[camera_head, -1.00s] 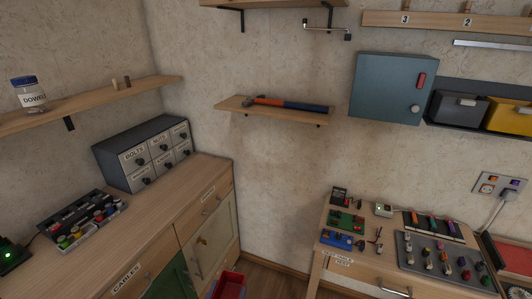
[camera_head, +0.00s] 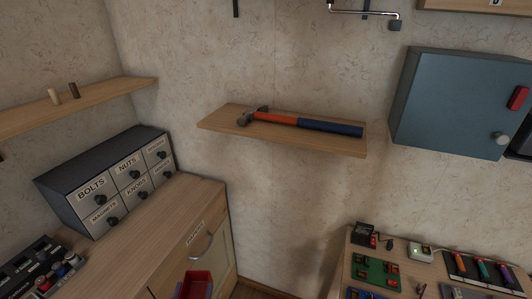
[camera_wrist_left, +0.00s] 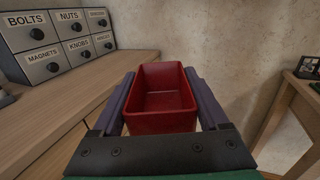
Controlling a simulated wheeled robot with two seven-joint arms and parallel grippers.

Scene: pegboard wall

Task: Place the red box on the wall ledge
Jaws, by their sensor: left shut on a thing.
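The red box (camera_head: 198,281) is an open-topped bin at the bottom edge of the head view, below the ledge and beside the left counter. In the left wrist view the red box (camera_wrist_left: 162,112) sits upright and empty between the fingers of my left gripper (camera_wrist_left: 162,98), which is shut on its two sides. In the head view only a bit of that gripper shows around the box. The wooden wall ledge (camera_head: 222,122) is at the middle of the head view, above and to the right of the box. My right gripper is not in view.
A hammer (camera_head: 300,122) with an orange and blue handle lies along most of the ledge; its left end is bare. A blue-grey cabinet (camera_head: 450,105) hangs to the right. A labelled drawer unit (camera_head: 125,180) stands on the left counter (camera_head: 150,232). A workbench (camera_head: 350,268) with electronics is lower right.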

